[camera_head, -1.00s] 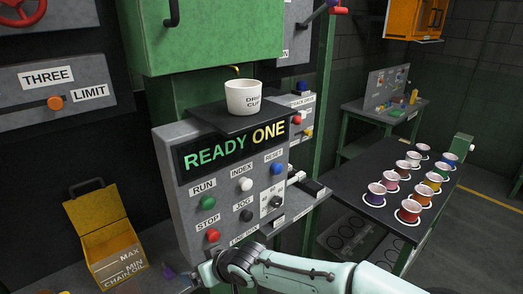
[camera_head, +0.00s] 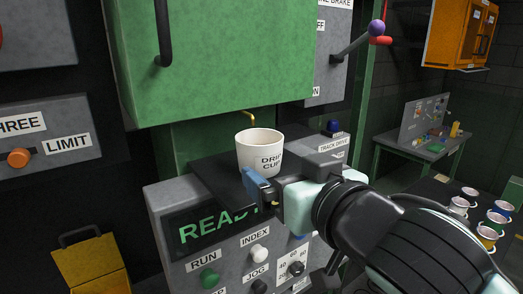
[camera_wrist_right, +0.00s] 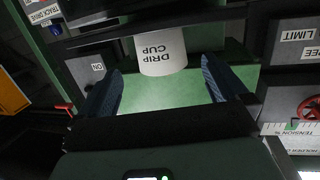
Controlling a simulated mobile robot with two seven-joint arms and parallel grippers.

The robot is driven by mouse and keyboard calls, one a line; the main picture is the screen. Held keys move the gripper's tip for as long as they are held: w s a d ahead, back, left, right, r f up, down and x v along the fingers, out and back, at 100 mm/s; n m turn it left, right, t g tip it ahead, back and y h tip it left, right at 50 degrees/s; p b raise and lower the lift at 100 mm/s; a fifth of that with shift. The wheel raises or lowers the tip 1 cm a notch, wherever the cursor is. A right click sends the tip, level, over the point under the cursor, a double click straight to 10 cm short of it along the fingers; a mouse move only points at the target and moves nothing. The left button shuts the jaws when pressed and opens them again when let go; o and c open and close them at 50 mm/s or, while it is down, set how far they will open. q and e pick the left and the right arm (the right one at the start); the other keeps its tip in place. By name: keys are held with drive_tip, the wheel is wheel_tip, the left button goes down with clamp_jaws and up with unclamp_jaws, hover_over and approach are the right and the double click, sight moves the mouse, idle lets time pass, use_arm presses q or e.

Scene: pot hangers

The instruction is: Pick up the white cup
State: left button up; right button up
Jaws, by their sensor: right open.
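The white cup (camera_head: 259,151), lettered "DRIP CUP", stands upright on a dark ledge (camera_head: 208,179) on top of the grey control panel. My right gripper (camera_head: 260,187) is close in front of the cup, overlapping its lower right side in the head view. In the right wrist view the cup (camera_wrist_right: 161,52) appears upside down, ahead of and between the two blue fingers of the right gripper (camera_wrist_right: 160,88). The fingers are spread wide with nothing between their tips. I cannot tell if either finger touches the cup. My left gripper is not in view.
A thin brass spout (camera_head: 248,119) hangs just behind and above the cup, under a green cabinet (camera_head: 220,60). Panel knobs such as the green RUN button (camera_head: 209,279) lie below. A purple-knobbed lever (camera_head: 376,28) juts out at upper right. Several cups stand on a dark table at right.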

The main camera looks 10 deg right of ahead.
sight(268, 162)
drive_tip(key=x, duration=0.5)
drive_tip(key=shift+w+a+f+p, duration=0.1)
drive_tip(key=shift+w+a+p, duration=0.05)
drive_tip(key=shift+w+p, duration=0.2)
drive_tip(key=shift+w, duration=0.1)
drive_tip(key=x, duration=0.2)
drive_tip(key=p+x, duration=0.1)
drive_tip(key=x, duration=0.2)
drive_tip(key=shift+f+p, duration=0.2)
drive_tip(key=shift+p, duration=0.1)
drive_tip(key=shift+s+d, duration=0.25)
drive_tip(key=shift+s, duration=0.2)
drive_tip(key=c, duration=0.9)
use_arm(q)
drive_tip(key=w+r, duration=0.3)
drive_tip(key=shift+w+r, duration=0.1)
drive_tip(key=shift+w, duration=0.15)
